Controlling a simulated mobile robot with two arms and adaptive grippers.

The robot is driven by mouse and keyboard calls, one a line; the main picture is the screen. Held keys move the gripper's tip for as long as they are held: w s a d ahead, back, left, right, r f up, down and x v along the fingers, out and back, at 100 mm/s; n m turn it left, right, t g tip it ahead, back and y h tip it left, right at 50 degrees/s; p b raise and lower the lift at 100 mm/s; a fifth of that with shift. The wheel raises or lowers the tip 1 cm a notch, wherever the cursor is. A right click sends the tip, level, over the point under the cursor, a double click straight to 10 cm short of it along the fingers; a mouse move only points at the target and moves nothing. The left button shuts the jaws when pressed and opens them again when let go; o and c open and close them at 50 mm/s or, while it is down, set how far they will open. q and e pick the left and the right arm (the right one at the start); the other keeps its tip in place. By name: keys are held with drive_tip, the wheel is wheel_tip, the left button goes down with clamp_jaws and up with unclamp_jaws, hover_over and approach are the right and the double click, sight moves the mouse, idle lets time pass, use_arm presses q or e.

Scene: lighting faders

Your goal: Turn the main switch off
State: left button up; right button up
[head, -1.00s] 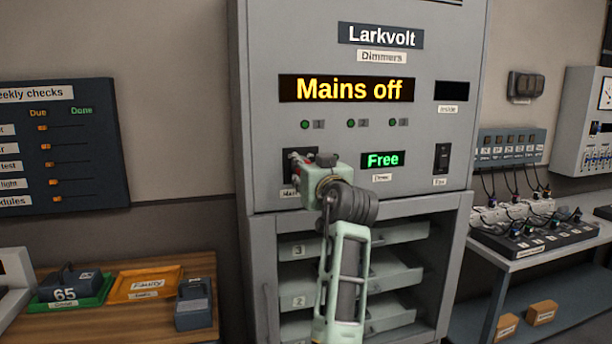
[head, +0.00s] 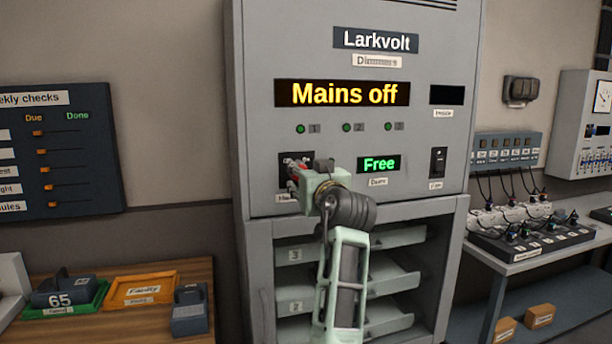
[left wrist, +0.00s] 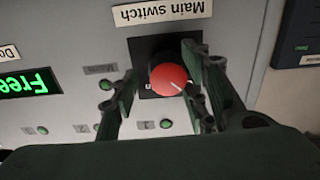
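The main switch is a round red knob (left wrist: 168,80) on a black plate, under a "Main switch" label that appears upside down in the left wrist view. Its white pointer line points to the lower right there. In the head view its black plate (head: 288,158) is partly hidden by my left gripper (head: 294,172). In the left wrist view the left gripper (left wrist: 164,72) is open, its fingers on either side of the knob. A gap shows on the left side; contact on the right cannot be told. The cabinet display (head: 343,93) reads "Mains off". My right gripper is not in view.
A green "Free" display (head: 379,164) and a black rocker switch (head: 438,161) are right of the main switch. Open shelves (head: 390,280) lie below. A wooden table (head: 130,318) with trays stands left, a bench with plugged cables (head: 530,245) right.

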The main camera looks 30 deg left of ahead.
use_arm(q)
drive_tip(key=v, duration=0.7)
drive_tip(key=shift+d, duration=0.2)
drive_tip(key=shift+r, duration=0.1)
